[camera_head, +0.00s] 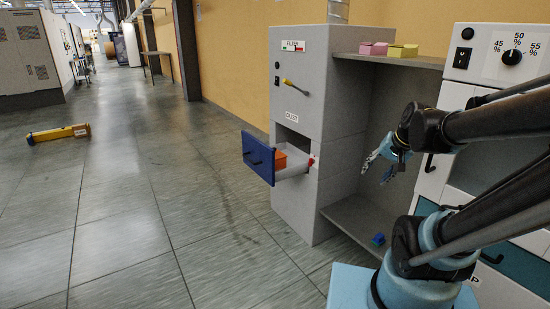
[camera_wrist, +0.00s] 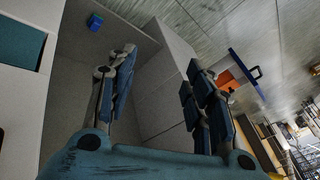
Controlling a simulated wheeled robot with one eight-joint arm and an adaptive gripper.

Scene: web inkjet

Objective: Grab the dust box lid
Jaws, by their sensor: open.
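The cabinet marked DUST (camera_head: 298,165) has a drawer pulled out, with a dark blue front (camera_head: 258,158) and pale sides (camera_head: 296,172). An orange thing (camera_head: 281,160) sits in the drawer. In the wrist view the blue front (camera_wrist: 244,66) and the orange thing (camera_wrist: 228,79) show at upper right, beyond my right finger. I cannot tell which part is the dust box lid. My gripper (camera_head: 379,166) is open and empty, in front of the open shelf bay to the right of the drawer. In the wrist view my gripper (camera_wrist: 160,72) has its fingers spread, touching nothing visible.
Pink blocks (camera_head: 374,48) and a yellow-green block (camera_head: 403,51) lie on the top shelf. A small blue block (camera_head: 378,239) lies on the low shelf (camera_head: 350,213). A yellow object (camera_head: 58,133) lies on the floor at left. The floor before the drawer is clear.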

